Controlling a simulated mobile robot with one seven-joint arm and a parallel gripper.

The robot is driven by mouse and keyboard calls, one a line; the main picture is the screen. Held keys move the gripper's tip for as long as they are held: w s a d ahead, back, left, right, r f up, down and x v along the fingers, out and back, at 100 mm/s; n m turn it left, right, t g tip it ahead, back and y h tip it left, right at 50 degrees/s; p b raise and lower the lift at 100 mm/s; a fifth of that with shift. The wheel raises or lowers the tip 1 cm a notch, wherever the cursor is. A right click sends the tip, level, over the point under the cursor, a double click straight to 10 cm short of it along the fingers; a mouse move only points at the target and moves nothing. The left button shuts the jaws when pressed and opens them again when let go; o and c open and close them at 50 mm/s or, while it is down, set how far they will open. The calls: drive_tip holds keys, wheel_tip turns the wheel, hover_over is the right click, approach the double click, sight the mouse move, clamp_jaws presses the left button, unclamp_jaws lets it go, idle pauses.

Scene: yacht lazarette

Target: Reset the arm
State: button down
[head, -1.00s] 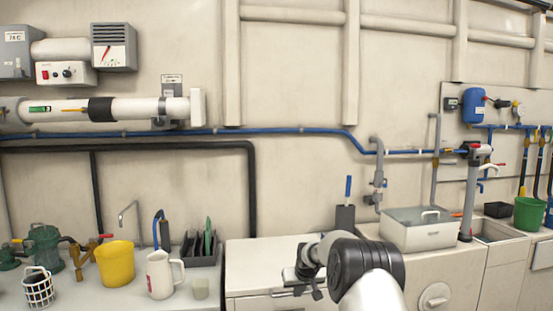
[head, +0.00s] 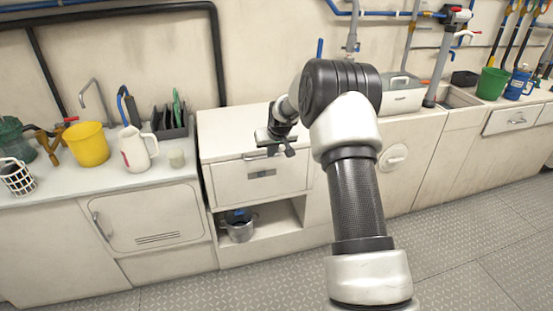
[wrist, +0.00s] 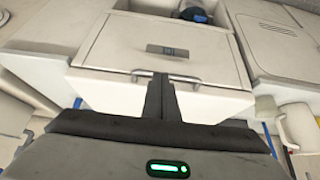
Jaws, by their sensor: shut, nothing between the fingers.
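My arm reaches up from the bottom right of the head view and bends toward the counters. My gripper (head: 268,154) is in front of the white drawer unit, near the top edge of its drawer (head: 262,180). In the wrist view my gripper (wrist: 161,78) has its dark fingers together with nothing between them. The drawer front (wrist: 165,55) with its long handle shows beyond the fingers. I cannot tell whether the fingers touch the handle.
A pot (head: 238,226) sits in the open shelf below the drawer. A yellow bucket (head: 88,145), white jug (head: 134,147) and wire basket (head: 17,177) stand on the left counter. A lidded white box (head: 402,95) is at right. The grey floor (head: 460,240) is clear.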

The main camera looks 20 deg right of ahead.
drive_tip(key=s, duration=0.6)
drive_tip(key=s+a+r, duration=0.3)
drive_tip(key=s+r, duration=0.7)
drive_tip(key=s+a+r, duration=0.2)
drive_tip(key=s+r, duration=0.8)
drive_tip(key=r, duration=0.1)
drive_tip(key=s+a+r+g, duration=0.1)
drive_tip(key=s+a, duration=0.1)
drive_tip(key=s, duration=0.9)
drive_tip(key=s+a+r, duration=0.1)
drive_tip(key=s, duration=1.1)
wheel_tip(320, 180, up, 23)
drive_tip(key=p, duration=2.3)
drive_tip(key=shift+w+f, duration=0.15)
drive_tip(key=shift+w, duration=0.25)
